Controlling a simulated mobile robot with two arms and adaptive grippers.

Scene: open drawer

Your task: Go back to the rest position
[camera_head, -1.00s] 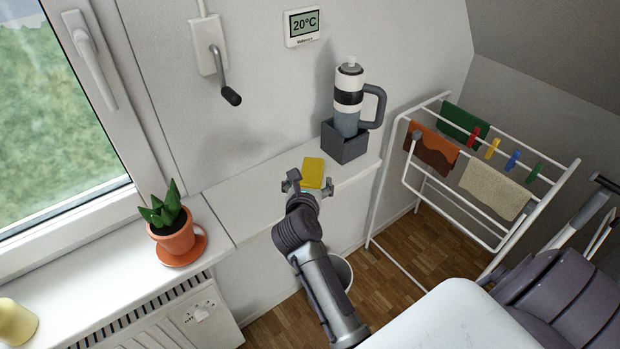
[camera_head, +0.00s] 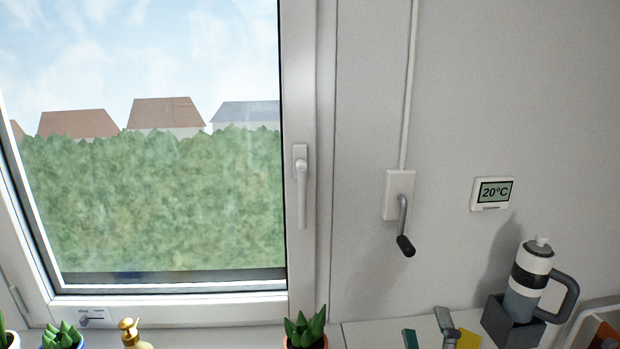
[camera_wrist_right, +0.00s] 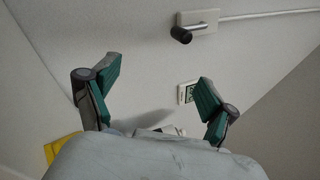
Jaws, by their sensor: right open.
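My right gripper (camera_head: 428,334) shows at the bottom edge of the head view, with its teal-padded fingers spread apart. In the right wrist view the right gripper (camera_wrist_right: 158,84) is open, with nothing between its fingers. Most of the right arm is below the head view. My left gripper is not in view. A yellow sponge (camera_head: 468,340) shows partly beside the right gripper; a yellow patch of it also shows in the right wrist view (camera_wrist_right: 62,148).
A bottle with a handle (camera_head: 532,280) stands in a dark grey holder (camera_head: 510,326) at the right. A crank (camera_head: 404,228) and a thermostat (camera_head: 492,193) are on the wall.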

